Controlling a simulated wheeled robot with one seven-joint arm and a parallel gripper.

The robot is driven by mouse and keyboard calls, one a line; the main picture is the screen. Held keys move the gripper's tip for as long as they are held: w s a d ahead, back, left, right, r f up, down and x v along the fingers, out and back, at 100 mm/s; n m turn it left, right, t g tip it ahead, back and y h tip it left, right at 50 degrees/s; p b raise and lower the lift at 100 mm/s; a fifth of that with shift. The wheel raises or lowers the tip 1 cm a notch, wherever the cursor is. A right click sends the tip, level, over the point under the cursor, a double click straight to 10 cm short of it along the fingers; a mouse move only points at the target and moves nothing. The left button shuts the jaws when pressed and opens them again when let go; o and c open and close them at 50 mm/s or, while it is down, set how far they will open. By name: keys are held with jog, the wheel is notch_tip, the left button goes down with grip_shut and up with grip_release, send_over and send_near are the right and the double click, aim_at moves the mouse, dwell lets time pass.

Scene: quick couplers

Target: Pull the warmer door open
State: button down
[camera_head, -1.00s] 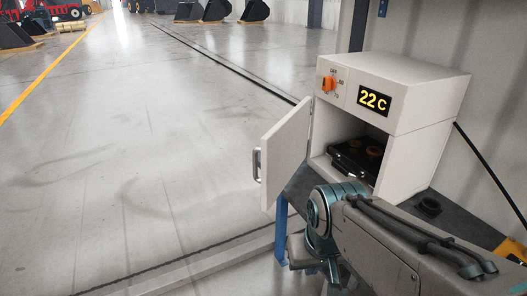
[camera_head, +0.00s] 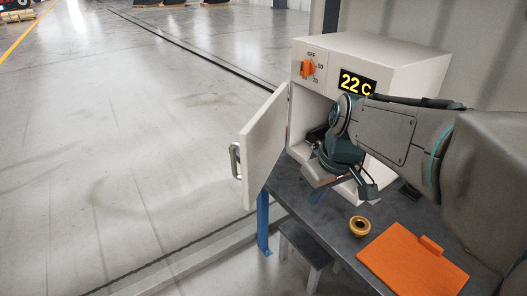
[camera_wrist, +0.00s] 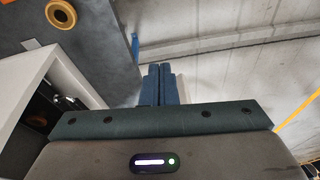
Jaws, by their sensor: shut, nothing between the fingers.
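The warmer (camera_head: 405,58) is a white box on a dark bench, its display reading 22 C. Its door (camera_head: 265,145) is swung wide open toward the left, hinged at the left of the opening. The door's grey handle (camera_head: 235,160) faces left, away from my gripper. My gripper (camera_head: 319,196) is in front of the opening, to the right of the door and apart from the handle. In the wrist view its two blue fingers (camera_wrist: 160,72) are together and empty. The warmer's white wall (camera_wrist: 45,75) shows at left there. My arm hides much of the opening.
An orange knob (camera_head: 307,68) is on the warmer's front. A brass ring (camera_head: 359,226) and an orange plate (camera_head: 412,262) lie on the bench (camera_head: 335,215). A stool (camera_head: 303,243) stands below the bench edge. The floor left of the door is clear.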

jog(key=w+a+r+n+y, duration=0.1)
jog(key=w+a+n, duration=0.25)
jog(key=w, duration=0.35)
jog(key=w+a+r+n+y, duration=0.1)
jog(key=w+a+r+n, duration=0.1)
jog(key=w+n, duration=0.35)
jog(key=m+p, duration=0.1)
send_over(251, 183)
jog(key=d, duration=0.2)
notch_tip(251, 183, down, 9)
jog(key=shift+s+f+g, duration=0.2)
jog(key=shift+s+g, duration=0.1)
